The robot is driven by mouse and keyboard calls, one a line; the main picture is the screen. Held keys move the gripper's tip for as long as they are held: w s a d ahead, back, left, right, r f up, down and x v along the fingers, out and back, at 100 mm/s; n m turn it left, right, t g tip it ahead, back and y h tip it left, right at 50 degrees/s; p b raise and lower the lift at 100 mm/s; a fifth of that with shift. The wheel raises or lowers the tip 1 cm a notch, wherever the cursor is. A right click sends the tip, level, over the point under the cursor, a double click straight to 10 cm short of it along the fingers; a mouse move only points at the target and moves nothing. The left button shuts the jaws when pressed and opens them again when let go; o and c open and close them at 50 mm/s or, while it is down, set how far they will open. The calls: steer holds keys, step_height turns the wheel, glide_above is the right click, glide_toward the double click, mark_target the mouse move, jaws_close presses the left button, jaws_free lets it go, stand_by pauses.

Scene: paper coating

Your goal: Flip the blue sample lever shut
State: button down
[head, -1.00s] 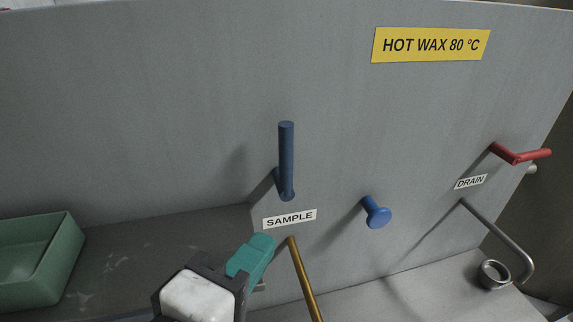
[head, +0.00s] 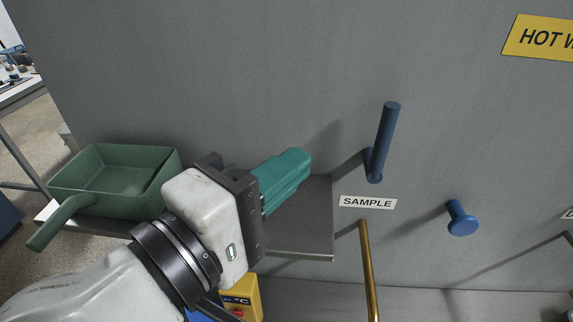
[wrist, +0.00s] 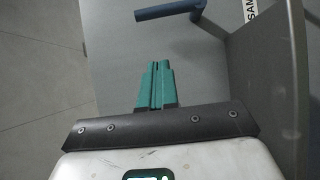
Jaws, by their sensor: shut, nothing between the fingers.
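The blue sample lever (head: 386,137) sticks out of the grey wall panel above the SAMPLE label (head: 367,202). Its handle points up, leaning slightly right. My gripper (head: 303,163), with teal fingers shut and empty, is to the left of the lever, apart from it. A brass pipe (head: 368,265) comes out below the label.
A blue knob (head: 462,218) sits right of the lever. A green scoop-like container (head: 115,170) rests at the left on a shelf (head: 300,247). A yellow device (head: 242,294) is below my arm. A yellow HOT WAX sign (head: 542,40) is at upper right. The panel above the lever is clear.

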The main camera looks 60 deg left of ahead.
mark_target(380, 135)
steer(key=w+p, duration=0.2)
steer(key=w, duration=0.8)
steer(key=shift+w, duration=0.1)
